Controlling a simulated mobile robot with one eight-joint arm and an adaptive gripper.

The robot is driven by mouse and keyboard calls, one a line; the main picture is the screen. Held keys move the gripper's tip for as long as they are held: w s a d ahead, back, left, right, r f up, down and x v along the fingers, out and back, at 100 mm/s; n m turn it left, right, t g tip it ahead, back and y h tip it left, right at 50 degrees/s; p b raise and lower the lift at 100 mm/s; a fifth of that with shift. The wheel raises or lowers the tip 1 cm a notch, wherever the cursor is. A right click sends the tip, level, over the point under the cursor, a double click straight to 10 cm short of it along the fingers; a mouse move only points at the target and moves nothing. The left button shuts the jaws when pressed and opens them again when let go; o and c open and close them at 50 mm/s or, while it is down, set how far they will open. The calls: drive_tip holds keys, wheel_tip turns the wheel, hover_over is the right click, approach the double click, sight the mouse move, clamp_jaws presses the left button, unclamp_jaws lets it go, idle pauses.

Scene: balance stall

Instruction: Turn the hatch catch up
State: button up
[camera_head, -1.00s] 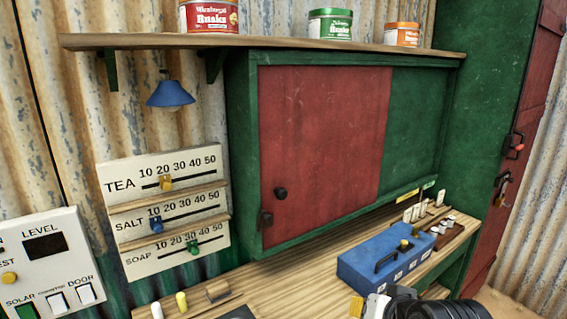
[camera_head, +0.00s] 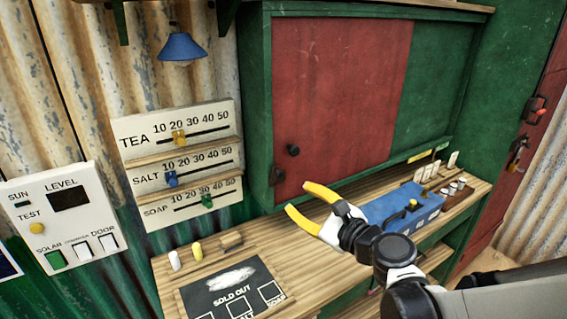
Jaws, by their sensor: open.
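The hatch is a red sliding panel (camera_head: 340,90) in a green wall cabinet. The hatch catch looks to be the small dark fitting (camera_head: 277,176) at the panel's lower left edge, by the green frame. Its exact turn is too small to tell. A round black knob (camera_head: 293,150) sits just above and to its right. My gripper (camera_head: 297,198), with yellow fingers, is open and empty. Its fingertips point left, a little below and right of the catch in the picture, and appear apart from it. How far they are from the panel in depth is unclear.
A wooden counter (camera_head: 216,262) runs below the hatch. A blue box (camera_head: 385,206) stands on it, partly behind my arm. A sold-out board (camera_head: 232,285) lies in front. A slider price board (camera_head: 180,165) and blue lamp (camera_head: 182,47) are at left.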

sight(281, 175)
drive_tip(key=w+a+m, duration=0.1)
drive_tip(key=w+a, duration=0.1)
drive_tip(key=w, duration=0.1)
drive_tip(key=w+a+m+t+b, duration=0.1)
drive_tip(key=w+a+m, duration=0.1)
drive_tip(key=w, duration=0.2)
drive_tip(key=w+a+m, duration=0.2)
drive_tip(key=w, duration=0.2)
drive_tip(key=shift+w+t+b, duration=0.1)
drive_tip(key=shift+t+b, duration=0.2)
drive_tip(key=shift+b, duration=0.1)
clamp_jaws()
